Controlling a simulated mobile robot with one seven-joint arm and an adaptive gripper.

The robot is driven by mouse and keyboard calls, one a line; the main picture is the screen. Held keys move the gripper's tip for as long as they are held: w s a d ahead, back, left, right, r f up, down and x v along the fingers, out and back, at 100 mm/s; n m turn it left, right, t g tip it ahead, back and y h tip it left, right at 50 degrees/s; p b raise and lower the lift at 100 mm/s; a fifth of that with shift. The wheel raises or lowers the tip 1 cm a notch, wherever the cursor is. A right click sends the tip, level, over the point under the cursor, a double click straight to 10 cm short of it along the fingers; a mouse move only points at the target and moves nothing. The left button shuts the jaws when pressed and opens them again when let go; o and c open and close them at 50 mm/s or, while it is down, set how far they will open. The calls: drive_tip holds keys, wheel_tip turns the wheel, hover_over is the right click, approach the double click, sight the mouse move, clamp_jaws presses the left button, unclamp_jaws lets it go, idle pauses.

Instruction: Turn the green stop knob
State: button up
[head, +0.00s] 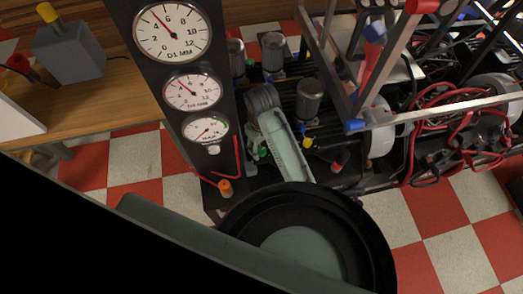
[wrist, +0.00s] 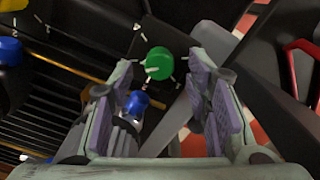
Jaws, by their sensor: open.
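The green stop knob (wrist: 159,63) is a round green cap with small white marks around it. In the wrist view it shows in the gap between the fingertips of my gripper (wrist: 160,75), near their far ends. My gripper is open, with purple-grey pads on both sides, and no contact with the knob is visible. I cannot tell how far beyond the tips the knob lies. In the head view a small green spot (head: 263,150) shows beside my arm, perhaps this knob. The fingers are not clear there.
A blue knob (wrist: 137,103) sits just below the green one, close to the left finger. Another blue knob (wrist: 9,52) is at the far left. A dark gauge panel (head: 222,110) stands left of my arm. A metal frame (head: 345,70) and red cables (head: 440,105) are on the right.

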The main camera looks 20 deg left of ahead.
wheel_tip(320, 180, down, 2)
drive_tip(key=shift+b, duration=0.3)
clamp_jaws()
idle(0.5)
